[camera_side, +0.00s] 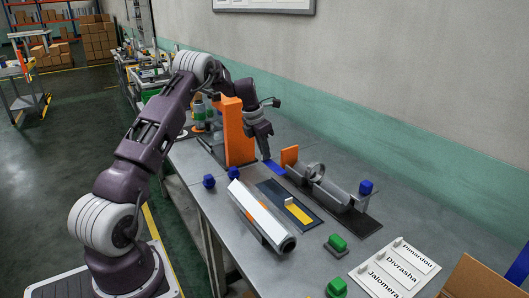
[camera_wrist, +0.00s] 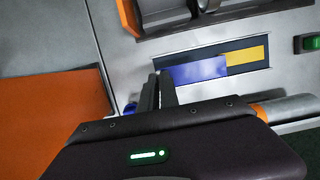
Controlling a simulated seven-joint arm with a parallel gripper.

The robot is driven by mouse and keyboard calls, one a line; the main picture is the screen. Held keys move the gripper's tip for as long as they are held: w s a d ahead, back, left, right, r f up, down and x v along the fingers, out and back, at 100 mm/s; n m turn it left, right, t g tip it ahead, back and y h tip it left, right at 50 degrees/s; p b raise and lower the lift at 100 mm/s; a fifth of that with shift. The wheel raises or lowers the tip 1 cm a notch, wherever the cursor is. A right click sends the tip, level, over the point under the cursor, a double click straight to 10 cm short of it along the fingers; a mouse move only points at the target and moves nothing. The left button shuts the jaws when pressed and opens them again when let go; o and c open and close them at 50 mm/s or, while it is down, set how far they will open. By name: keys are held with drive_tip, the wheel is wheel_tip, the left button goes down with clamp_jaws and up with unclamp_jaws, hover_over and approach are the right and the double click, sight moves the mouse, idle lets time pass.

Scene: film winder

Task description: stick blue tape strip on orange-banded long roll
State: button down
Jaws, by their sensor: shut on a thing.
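My gripper (camera_side: 265,158) is shut on one end of the blue tape strip (camera_side: 274,167), which sticks out from the fingertips above the bench. In the wrist view the strip (camera_wrist: 200,70) extends right from the fingers (camera_wrist: 158,88) and overlaps the dark pad in the picture. The long roll (camera_side: 268,222), whitish grey with an orange band (camera_side: 251,217), lies at the bench's front, apart from the strip. In the wrist view the roll (camera_wrist: 292,107) is mostly hidden behind my gripper.
A yellow strip (camera_side: 298,212) lies on the dark pad (camera_side: 273,190). Behind it stands a winder cradle (camera_side: 325,190) with a grey ring and an orange plate (camera_side: 289,157). An orange column (camera_side: 235,132) rises beside my gripper. Green blocks (camera_side: 336,243) and a label board (camera_side: 396,268) are right.

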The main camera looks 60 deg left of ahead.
sight(280, 171)
drive_tip(key=d+m, duration=0.2)
drive_tip(key=d+m+h, duration=0.1)
drive_tip(key=d+m, duration=0.2)
drive_tip(key=d+m+h, duration=0.1)
drive_tip(key=d+m, duration=0.1)
drive_tip(key=d, duration=0.1)
drive_tip(key=shift+s+r+m+g, duration=0.3)
drive_tip(key=shift+s+r+g, duration=0.05)
drive_tip(key=shift+r+g, duration=0.05)
drive_tip(key=s+d+r+m+g+y, duration=0.1)
drive_tip(key=s+d+r+m+g, duration=0.15)
drive_tip(key=s+d+m, duration=0.65)
drive_tip(key=s+d+r+m+g+y, duration=0.1)
drive_tip(key=s+d+m+g, duration=0.2)
drive_tip(key=d+m, duration=1.25)
drive_tip(key=shift+a+f+m, duration=0.65)
drive_tip(key=shift+f, duration=0.25)
drive_tip(key=shift+a+f+m, duration=0.65)
drive_tip(key=shift+a+f, duration=0.05)
drive_tip(key=shift+f, duration=0.15)
drive_tip(key=shift+a+f+m, duration=0.65)
drive_tip(key=shift+f, duration=0.25)
drive_tip(key=shift+f, duration=0.6)
